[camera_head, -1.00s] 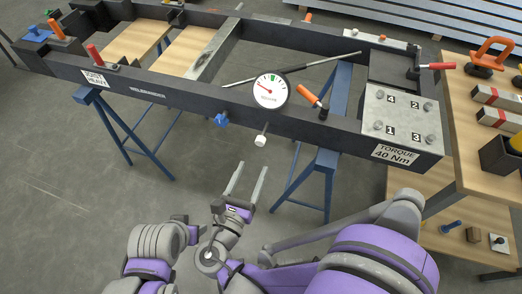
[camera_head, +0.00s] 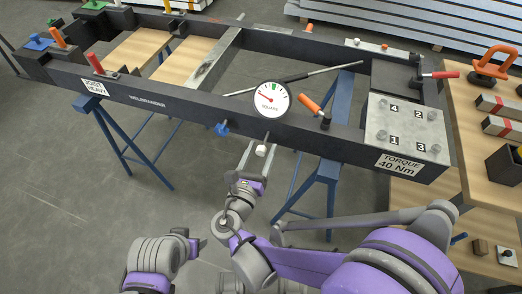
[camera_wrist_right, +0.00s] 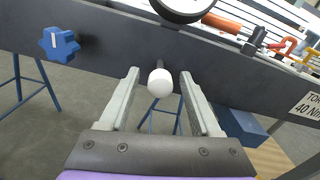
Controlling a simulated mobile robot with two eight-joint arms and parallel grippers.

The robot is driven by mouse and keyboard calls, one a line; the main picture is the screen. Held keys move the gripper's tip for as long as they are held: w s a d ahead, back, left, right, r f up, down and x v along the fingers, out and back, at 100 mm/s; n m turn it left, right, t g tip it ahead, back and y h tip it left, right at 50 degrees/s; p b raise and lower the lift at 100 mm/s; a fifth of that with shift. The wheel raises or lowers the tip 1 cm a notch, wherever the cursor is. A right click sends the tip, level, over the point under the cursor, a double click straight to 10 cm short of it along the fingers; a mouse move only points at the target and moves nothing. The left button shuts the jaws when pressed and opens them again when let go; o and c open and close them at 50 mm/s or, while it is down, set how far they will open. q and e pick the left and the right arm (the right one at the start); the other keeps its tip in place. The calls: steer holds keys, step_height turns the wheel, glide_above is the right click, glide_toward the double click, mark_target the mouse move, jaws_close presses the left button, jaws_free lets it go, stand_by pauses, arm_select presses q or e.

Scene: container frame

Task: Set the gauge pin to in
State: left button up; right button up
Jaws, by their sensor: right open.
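The gauge pin (camera_head: 261,150) is a white round knob on a dark shaft that sticks out of the front face of the dark frame, below the round gauge (camera_head: 270,99). My right gripper (camera_head: 259,160) is open, with its two fingers pointing at the frame, one to each side of the knob. In the right wrist view the white knob (camera_wrist_right: 160,83) shows between the open fingertips (camera_wrist_right: 160,78), apart from both. The gauge needle points to the upper left, away from the green band.
A blue star knob (camera_head: 221,129) sits on the frame left of the pin. An orange-handled clamp (camera_head: 312,104) stands on the frame to the right. A plate with several numbered bolts (camera_head: 404,128) is at the right end. Blue trestles (camera_head: 328,168) hold the frame up.

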jaws_close()
stand_by(1.4)
